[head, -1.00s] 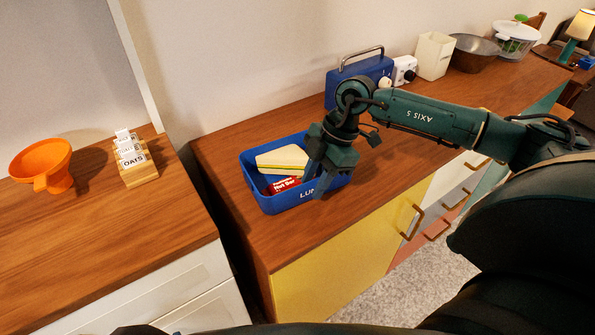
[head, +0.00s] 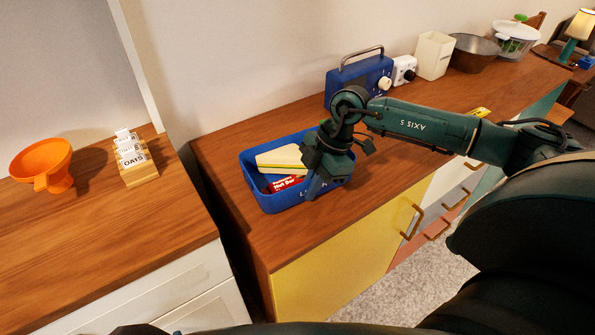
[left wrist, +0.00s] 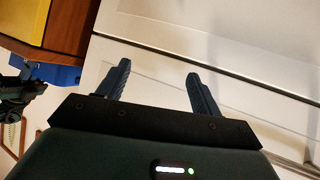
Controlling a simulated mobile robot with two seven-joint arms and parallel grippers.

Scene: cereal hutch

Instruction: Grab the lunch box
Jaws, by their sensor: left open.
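The lunch box (head: 283,204) is a blue open tray with lettering on its front wall. It stands on the wooden counter and holds a sandwich (head: 281,158) and a red nut bar (head: 285,184). My right gripper (head: 316,186) points down at the box's front wall, toward its right end. It covers part of the lettering, and I cannot tell whether its fingers are closed on the wall. My left gripper (left wrist: 160,81) shows in the left wrist view, open and empty in front of white cabinet fronts. A blue shape, likely the box, shows at that view's left.
A blue appliance with a handle (head: 358,76), a cream container (head: 434,55) and a metal bowl (head: 473,54) stand along the wall. An orange funnel (head: 42,166) and a wooden block with labels (head: 137,171) sit on the left counter. A gap separates the counters.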

